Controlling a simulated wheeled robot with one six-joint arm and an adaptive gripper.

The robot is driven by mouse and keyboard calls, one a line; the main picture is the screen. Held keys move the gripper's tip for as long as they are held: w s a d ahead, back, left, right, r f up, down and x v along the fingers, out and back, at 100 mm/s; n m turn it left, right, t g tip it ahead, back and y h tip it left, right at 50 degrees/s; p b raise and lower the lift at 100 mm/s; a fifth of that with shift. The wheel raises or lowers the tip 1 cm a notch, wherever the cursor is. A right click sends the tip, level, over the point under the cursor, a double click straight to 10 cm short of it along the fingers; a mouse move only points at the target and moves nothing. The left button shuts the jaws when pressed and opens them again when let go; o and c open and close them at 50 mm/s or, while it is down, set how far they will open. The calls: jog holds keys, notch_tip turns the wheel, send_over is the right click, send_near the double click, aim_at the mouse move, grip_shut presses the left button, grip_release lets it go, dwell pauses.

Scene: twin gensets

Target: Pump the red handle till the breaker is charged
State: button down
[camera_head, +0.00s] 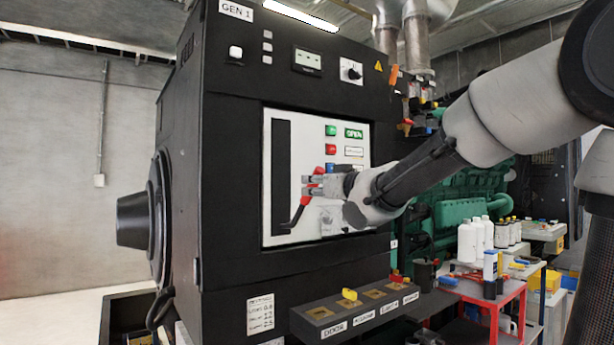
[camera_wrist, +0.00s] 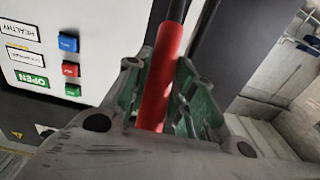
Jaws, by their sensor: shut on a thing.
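The red handle (camera_head: 301,207) is on the white breaker panel (camera_head: 284,237) of the black GEN 1 cabinet. Its lower end is dark and it leans to the right toward the top. My gripper (camera_head: 312,185) is shut on the handle's upper part, in front of the panel. In the wrist view the red handle (camera_wrist: 161,80) runs between my two finger pads (camera_wrist: 160,105). A green label (camera_head: 354,133) on the panel reads OPEN. The charge indicator cannot be made out.
Green, red and blue buttons (camera_head: 331,149) sit on the panel close above my gripper. A black ledge with yellow sockets (camera_head: 362,303) juts out below. A red cart (camera_head: 490,292) with bottles stands at the right. Open floor lies at the left.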

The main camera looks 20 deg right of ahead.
jog(key=f, duration=0.1)
jog(key=s+f, duration=0.2)
jog(key=shift+s+d+f, duration=0.15)
jog(key=shift+d+f, duration=0.15)
jog(key=shift+d, duration=0.05)
jog(key=w+r, duration=0.2)
jog(key=r, duration=0.1)
jog(key=w+a+r, duration=0.1)
jog(key=w+r, duration=0.1)
jog(key=w, duration=0.1)
jog(key=w+a+r, duration=0.1)
jog(key=w+r, duration=0.1)
jog(key=r, duration=0.1)
jog(key=shift+w+a+r, duration=0.25)
jog(key=shift+w+r, duration=0.05)
jog(key=shift+w, duration=0.05)
jog(key=w, duration=0.1)
jog(key=w+a+r, duration=0.1)
jog(key=w+r, duration=0.1)
jog(key=w, duration=0.1)
jog(key=shift+a, duration=0.15)
jog(key=shift+s, duration=0.1)
